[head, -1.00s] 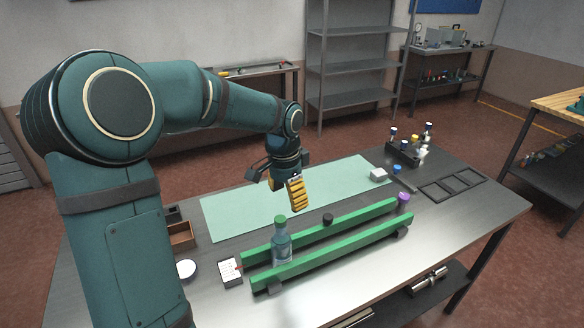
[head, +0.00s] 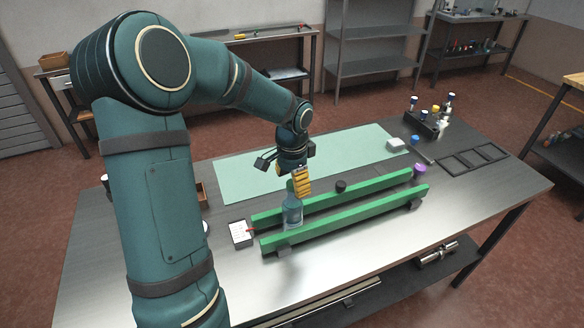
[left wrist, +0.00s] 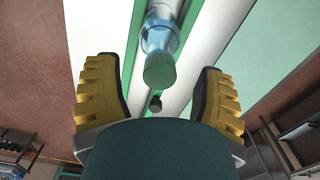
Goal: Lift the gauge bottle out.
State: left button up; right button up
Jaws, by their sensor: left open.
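The gauge bottle (head: 292,212) is clear bluish with a green cap and stands upright between two green rails (head: 345,218) near their left end. In the left wrist view the bottle's green cap (left wrist: 160,71) shows between the two yellow ribbed fingers, apart from both. My left gripper (head: 298,186) is open, pointing down at the top of the bottle, and partly hides the cap in the head view. My right gripper is not in view.
A black cap (head: 340,186) and a purple cap (head: 420,170) are at the rails. A green mat (head: 240,180) lies behind. A dark rack (head: 420,124) of small bottles and an empty black tray (head: 472,158) are at the right.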

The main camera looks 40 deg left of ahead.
pick_arm(q)
jog(key=shift+f, duration=0.95)
grip_shut()
